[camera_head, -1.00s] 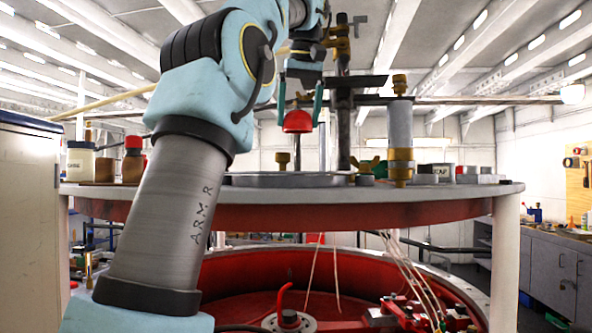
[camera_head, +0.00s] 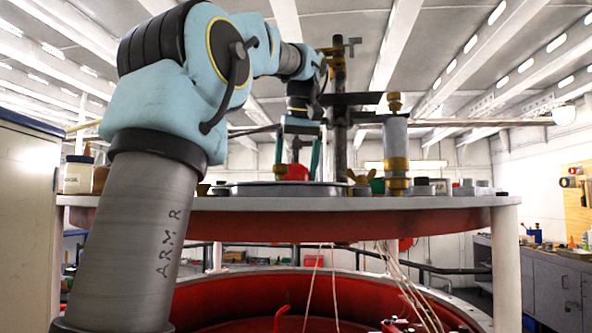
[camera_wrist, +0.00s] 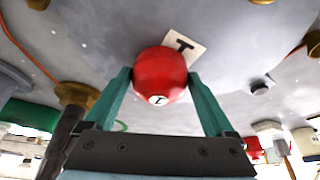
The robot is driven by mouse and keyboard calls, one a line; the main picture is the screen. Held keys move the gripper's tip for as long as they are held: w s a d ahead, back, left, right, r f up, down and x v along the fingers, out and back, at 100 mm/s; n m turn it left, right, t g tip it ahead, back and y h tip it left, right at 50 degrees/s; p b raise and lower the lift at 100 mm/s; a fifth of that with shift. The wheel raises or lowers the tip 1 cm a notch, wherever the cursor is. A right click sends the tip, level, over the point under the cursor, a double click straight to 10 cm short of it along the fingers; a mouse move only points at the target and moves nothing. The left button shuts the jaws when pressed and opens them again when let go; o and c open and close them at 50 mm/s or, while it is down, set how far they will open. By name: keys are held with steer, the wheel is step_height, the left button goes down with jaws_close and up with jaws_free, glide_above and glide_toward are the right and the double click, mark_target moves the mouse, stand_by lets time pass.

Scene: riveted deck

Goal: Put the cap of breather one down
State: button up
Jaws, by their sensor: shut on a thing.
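My gripper (camera_head: 298,165) is low over the round grey deck (camera_head: 440,201), with its teal fingers pointing down. It is shut on a red domed cap (camera_wrist: 160,72), which has a small white marked tag on its side. The cap also shows between the fingers in the head view (camera_head: 292,172). A white label with a black T (camera_wrist: 186,46) lies on the deck close beside the cap. I cannot tell whether the cap touches the deck. I cannot make out which fitting is breather one.
A grey cylinder with brass ends (camera_head: 396,140) and a dark post (camera_head: 340,100) stand right of my gripper. Brass fittings (camera_wrist: 78,95) and another red cap-like thing (camera_wrist: 252,148) stand around it. Grey deck shows bare near the held cap.

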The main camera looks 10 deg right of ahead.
steer(key=shift+f, duration=0.15)
steer(key=o, duration=1)
steer(key=shift+o, duration=0.2)
steer(key=shift+r, duration=0.25)
steer(key=p+v, duration=0.3)
steer(key=v, duration=0.9)
